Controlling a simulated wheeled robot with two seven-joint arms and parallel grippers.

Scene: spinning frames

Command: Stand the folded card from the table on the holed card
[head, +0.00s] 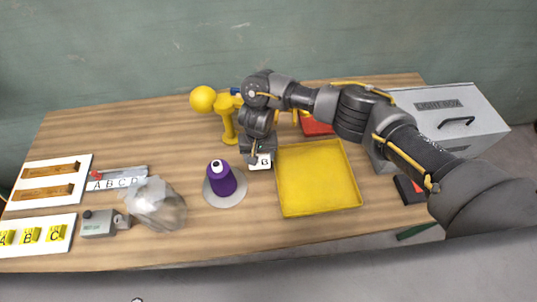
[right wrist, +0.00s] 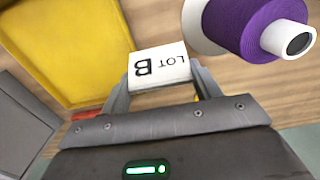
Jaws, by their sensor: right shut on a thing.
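The white folded card (head: 264,162) is marked B in the head view and "LOT B" in the right wrist view (right wrist: 158,66). My right gripper (head: 258,152) is shut on it, with a finger at each side of the card in the right wrist view. The card is between the purple spool and the yellow tray; its height above the table is hard to tell. No hole can be made out for sure in any card. A white board with two brown strips (head: 75,168) lies at the far left. My left gripper is out of view.
A purple spool (head: 221,180) stands on a pale disc just left of the card. A yellow tray (head: 318,210) lies right. A clear bag (head: 158,208), grey device (head: 98,224), ABCD strip (head: 115,184) and ABC board (head: 40,248) are left. The light box (head: 460,110) stands right.

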